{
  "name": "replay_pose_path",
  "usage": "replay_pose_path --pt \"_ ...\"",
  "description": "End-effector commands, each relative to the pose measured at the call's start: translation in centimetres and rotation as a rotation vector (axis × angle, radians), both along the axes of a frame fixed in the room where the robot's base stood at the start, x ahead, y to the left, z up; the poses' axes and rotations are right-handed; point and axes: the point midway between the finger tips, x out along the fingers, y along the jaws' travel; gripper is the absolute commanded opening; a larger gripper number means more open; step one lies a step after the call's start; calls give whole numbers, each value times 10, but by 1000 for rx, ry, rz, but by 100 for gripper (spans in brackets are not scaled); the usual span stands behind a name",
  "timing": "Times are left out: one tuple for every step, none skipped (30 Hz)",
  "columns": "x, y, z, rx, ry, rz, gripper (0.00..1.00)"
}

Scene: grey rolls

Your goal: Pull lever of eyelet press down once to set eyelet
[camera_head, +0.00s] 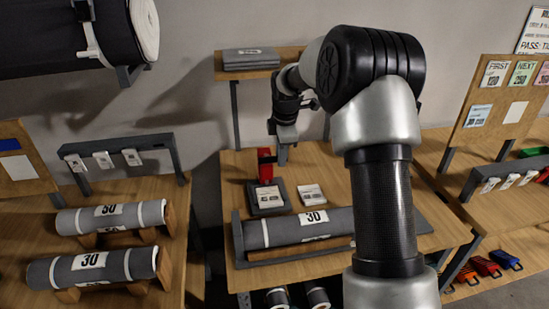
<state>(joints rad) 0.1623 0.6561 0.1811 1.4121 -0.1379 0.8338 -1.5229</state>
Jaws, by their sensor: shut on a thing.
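The eyelet press is the small red upright body (265,166) at the back of the middle table, with a dark plate (252,201) in front of it. A white card (268,195) lies on this plate. My gripper (283,153) reaches down from my arm, just right of the top of the red body. It is small here, and its fingers are shut on what appears to be the press lever. The lever itself is mostly hidden by the gripper, so its angle cannot be told.
A second stack of white cards (312,194) lies right of the press. A grey roll marked 30 (290,230) lies in front in a cradle. A shelf (226,75) with a grey folded stack stands behind. Side tables hold rolls at left and tags at right.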

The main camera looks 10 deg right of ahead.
Motion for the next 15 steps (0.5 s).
replay_pose_path --pt "-1 0 -2 0 1 0 8" --pt "-1 0 -4 0 1 0 8" --pt "-2 0 -5 0 1 0 8" --pt "-3 0 -7 0 2 0 8" --pt "-4 0 -8 0 2 0 8" --pt "-5 0 -10 0 2 0 8" --pt "-5 0 -12 0 2 0 8" --pt "-6 0 -13 0 2 0 8" --pt "-7 0 -14 0 2 0 8" --pt "-7 0 -15 0 1 0 8" --pt "-7 0 -15 0 1 0 8" --pt "-8 0 -15 0 1 0 8" --pt "-8 0 -15 0 1 0 8" --pt "-8 0 -15 0 2 0 8" --pt "-8 0 -15 0 2 0 8"
